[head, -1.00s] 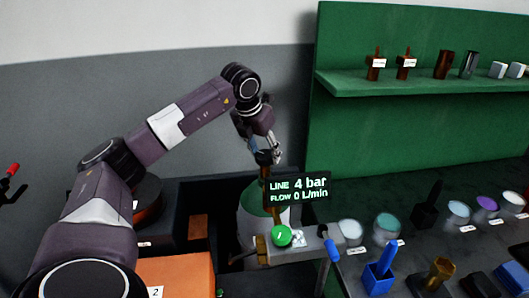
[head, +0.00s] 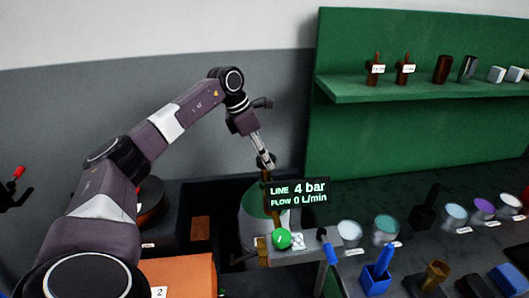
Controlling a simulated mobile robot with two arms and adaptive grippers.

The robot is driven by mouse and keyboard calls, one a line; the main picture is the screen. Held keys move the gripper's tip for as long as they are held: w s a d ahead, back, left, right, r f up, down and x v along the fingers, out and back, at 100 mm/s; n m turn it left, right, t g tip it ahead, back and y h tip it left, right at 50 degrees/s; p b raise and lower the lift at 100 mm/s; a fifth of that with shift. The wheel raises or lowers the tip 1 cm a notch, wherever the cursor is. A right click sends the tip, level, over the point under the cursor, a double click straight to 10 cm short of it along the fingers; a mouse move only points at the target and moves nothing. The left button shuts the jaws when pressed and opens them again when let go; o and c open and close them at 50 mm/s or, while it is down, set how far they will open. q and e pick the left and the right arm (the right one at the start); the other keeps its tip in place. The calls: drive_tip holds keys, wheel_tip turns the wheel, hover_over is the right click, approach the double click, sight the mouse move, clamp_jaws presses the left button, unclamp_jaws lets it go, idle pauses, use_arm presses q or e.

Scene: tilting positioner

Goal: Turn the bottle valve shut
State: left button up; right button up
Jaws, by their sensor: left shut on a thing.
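The gas bottle (head: 249,228) is grey with a green shoulder and stands in a dark recess. Its brown valve stem rises behind the display, and the small dark valve top (head: 267,176) is mostly covered by my gripper. My left gripper (head: 265,162) comes down from above at a tilt and is shut on the bottle valve. The display (head: 297,194) beside it reads LINE 4 bar, FLOW 0 L/min. My right gripper is not in view.
A round green knob (head: 281,239) sits on a small grey shelf (head: 305,254) in front of the bottle, with a blue-handled tool (head: 327,248) beside it. Several jars and tools stand on the dark bench at right. An orange box (head: 180,274) is at front left. A green shelf (head: 420,88) is behind.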

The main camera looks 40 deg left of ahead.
use_arm(q)
drive_tip(key=shift+m, duration=0.5)
drive_tip(key=shift+r, duration=0.1)
drive_tip(key=o, duration=1.2)
drive_tip(key=shift+c, duration=0.2)
drive_tip(key=v, duration=1.2)
drive_tip(key=shift+a, duration=0.25)
